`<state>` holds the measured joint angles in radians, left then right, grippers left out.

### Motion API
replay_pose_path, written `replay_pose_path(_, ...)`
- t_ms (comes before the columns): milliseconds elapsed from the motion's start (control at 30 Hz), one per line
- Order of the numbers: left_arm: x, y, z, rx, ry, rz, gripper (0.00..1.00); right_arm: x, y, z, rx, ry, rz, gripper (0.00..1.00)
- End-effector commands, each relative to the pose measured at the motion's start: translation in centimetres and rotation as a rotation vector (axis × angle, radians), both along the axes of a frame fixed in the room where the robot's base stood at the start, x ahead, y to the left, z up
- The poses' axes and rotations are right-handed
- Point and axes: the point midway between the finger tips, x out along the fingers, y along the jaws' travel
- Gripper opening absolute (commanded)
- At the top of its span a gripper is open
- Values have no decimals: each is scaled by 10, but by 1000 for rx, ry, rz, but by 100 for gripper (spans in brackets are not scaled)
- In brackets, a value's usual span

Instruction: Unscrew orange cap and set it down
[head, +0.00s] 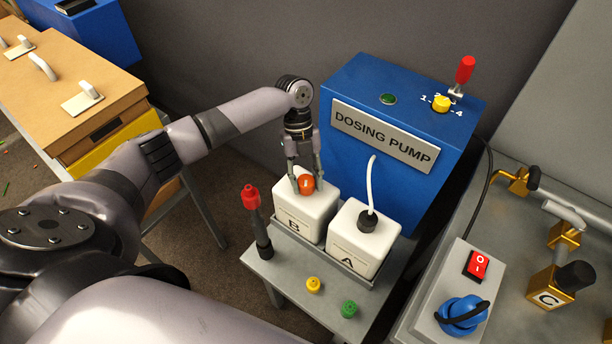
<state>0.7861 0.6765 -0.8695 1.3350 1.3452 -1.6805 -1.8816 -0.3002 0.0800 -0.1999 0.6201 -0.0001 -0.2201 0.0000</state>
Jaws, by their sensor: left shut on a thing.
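The orange cap (305,184) is at the top of the white canister marked B (302,218), which stands on a small grey table (298,279). My left gripper (306,181) points down from above and is shut on the orange cap, one finger on each side. Whether the cap still touches the canister's neck is hard to tell. My right gripper is not in view.
White canister A (363,240), with a black cap and white hose, stands right of B. A red-topped dark post (254,215) is at left. Yellow (313,285) and green (349,309) caps lie on the table front. The blue dosing pump (355,85) stands behind.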

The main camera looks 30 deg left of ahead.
Motion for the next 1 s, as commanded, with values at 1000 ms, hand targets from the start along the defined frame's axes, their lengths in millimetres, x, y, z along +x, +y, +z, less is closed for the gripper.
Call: replay_pose_path(1000, 0, 1, 1, 2, 1, 324, 9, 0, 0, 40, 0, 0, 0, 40)
